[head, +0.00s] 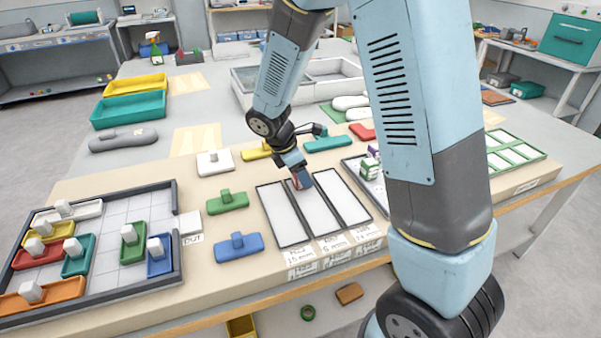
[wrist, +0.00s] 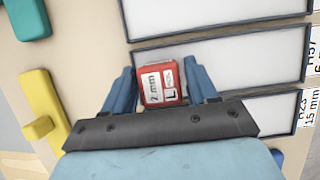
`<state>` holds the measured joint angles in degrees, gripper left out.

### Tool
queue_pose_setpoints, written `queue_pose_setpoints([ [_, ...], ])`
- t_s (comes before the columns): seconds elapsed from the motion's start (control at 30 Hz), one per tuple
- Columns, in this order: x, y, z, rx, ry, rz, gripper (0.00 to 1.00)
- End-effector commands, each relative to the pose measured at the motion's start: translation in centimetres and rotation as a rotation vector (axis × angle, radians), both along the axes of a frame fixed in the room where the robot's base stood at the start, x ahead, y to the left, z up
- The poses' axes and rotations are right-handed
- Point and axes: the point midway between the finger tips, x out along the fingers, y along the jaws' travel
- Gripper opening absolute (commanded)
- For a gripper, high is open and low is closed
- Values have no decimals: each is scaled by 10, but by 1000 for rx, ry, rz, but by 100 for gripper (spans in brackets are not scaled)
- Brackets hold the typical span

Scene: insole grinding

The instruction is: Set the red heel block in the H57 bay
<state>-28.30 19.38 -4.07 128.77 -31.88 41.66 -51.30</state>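The red heel block (wrist: 163,84), with a white label reading "2 mm" and "L", sits between the two blue fingers of my gripper (wrist: 163,88). The fingers look closed on its sides. In the head view my gripper (head: 298,184) points down at the far end of the middle of three white bays. This middle bay (wrist: 245,57) carries a label (wrist: 315,48) that reads H57 in the wrist view. The block is over the bay's far end, away from the label. I cannot tell whether it touches the floor.
The bay labelled 15 mm (head: 284,215) lies to the left and another bay (head: 343,199) to the right. Green (head: 227,202) and blue (head: 239,246) handled blocks stand left of the bays. A dark-walled tray (head: 105,213) holds several coloured blocks.

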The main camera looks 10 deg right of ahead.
Motion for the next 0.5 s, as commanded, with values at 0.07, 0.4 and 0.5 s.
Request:
queue_pose_setpoints([
  [0.07, 0, 0, 0, 0, 0, 0, 66],
  [0.4, 0, 0, 2, 0, 0, -1, 72],
  [0.5, 0, 2, 8, 2, -3, -2, 72],
])
